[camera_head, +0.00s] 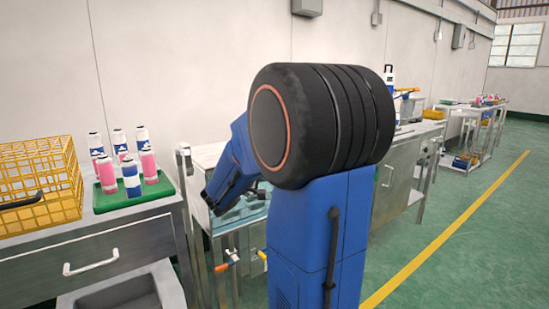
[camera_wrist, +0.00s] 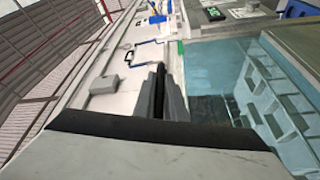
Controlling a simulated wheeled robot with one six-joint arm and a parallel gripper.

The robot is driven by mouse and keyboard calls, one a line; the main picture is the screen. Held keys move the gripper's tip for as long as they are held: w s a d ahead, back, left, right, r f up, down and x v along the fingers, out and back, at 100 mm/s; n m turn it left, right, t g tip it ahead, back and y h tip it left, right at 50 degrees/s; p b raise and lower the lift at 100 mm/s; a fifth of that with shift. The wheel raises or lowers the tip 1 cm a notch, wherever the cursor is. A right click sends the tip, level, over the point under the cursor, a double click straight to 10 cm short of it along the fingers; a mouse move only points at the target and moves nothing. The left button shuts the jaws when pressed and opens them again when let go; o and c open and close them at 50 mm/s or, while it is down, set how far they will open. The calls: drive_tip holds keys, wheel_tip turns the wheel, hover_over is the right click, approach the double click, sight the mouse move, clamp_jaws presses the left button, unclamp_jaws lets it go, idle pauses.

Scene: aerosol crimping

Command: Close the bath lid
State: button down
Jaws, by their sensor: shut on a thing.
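The bath stands in the middle of the head view, partly behind my arm; its teal water (camera_head: 250,212) shows below my wrist. In the wrist view the water (camera_wrist: 212,75) fills the right side, with reflections on it. My gripper (camera_wrist: 158,90) is beside the bath's left edge in that view, its two fingers close together on a thin dark piece. That piece appears to belong to the bath lid, but the fingers hide most of it. In the head view my arm hides most of the lid, and I cannot tell its angle.
A green tray (camera_head: 135,195) with several spray cans and a yellow wire basket (camera_head: 38,185) stand on the left bench. Further benches run along the wall to the right. The green floor (camera_head: 480,235) at right is clear, with a yellow line.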

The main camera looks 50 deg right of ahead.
drive_tip(key=shift+f, duration=0.5)
drive_tip(key=c, duration=1.8)
unclamp_jaws()
drive_tip(key=shift+r, duration=0.1)
drive_tip(key=shift+a, duration=0.15)
drive_tip(key=shift+a, duration=0.35)
drive_tip(key=s+a+f, duration=0.2)
drive_tip(key=a, duration=1.4)
drive_tip(key=shift+s, duration=0.15)
drive_tip(key=shift+s, duration=0.1)
